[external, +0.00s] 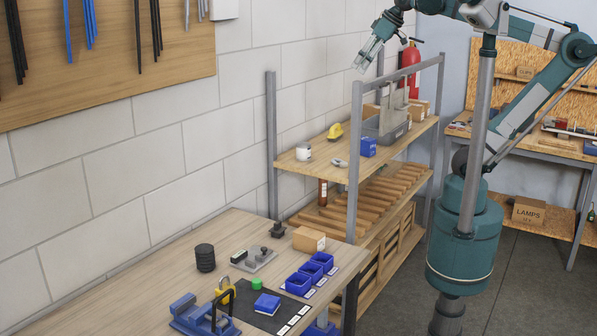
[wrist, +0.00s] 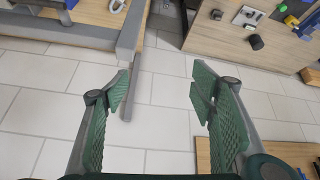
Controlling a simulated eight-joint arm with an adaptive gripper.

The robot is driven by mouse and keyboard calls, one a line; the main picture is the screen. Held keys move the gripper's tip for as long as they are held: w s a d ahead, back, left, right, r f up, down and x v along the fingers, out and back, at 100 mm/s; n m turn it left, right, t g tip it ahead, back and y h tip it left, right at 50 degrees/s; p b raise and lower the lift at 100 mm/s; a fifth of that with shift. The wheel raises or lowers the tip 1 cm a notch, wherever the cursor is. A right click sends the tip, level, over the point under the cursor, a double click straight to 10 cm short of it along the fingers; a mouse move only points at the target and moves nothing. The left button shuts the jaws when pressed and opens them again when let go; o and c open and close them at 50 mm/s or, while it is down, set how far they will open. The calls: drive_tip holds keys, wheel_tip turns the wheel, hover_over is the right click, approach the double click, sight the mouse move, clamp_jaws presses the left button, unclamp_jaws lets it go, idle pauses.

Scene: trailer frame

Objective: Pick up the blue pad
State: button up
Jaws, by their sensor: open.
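A small blue block that looks like the blue pad (external: 267,303) lies on a black mat (external: 240,310) on the near wooden workbench, at the bottom of the external view. My gripper (external: 368,54) is high up at the top of the external view, above the shelf rack and far from the pad. In the wrist view its two green ribbed fingers (wrist: 160,92) are spread wide with nothing between them. I cannot make out the pad in the wrist view.
Around the pad are several blue bins (external: 311,271), a green cylinder (external: 257,284), a yellow padlock (external: 225,291) and a blue vise (external: 190,315). The metal shelf rack (external: 356,190) stands beyond the bench, with another blue box (external: 368,147) on it.

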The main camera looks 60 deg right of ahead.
drive_tip(key=w+a+r+n+g+b, duration=0.1)
drive_tip(key=w+a+r+n, duration=0.15)
drive_tip(key=a, duration=0.95)
drive_tip(key=w+a+r+n+g+y+b, duration=0.15)
drive_tip(key=w+a+n, duration=0.25)
drive_tip(key=a, duration=0.8)
drive_tip(key=w+a+r+n+g+h, duration=0.1)
drive_tip(key=w+a+n+g, duration=0.15)
drive_tip(key=a, duration=0.95)
drive_tip(key=n+g+h+b, duration=0.1)
drive_tip(key=n+b, duration=0.1)
drive_tip(key=n, duration=0.7)
hover_over(268, 301)
wheel_tip(268, 301, down, 61)
drive_tip(key=shift+r, duration=0.2)
drive_tip(key=shift+f, duration=0.15)
drive_tip(key=shift+w+f, duration=0.1)
drive_tip(key=shift+f, duration=1.05)
drive_tip(key=shift+f, duration=0.15)
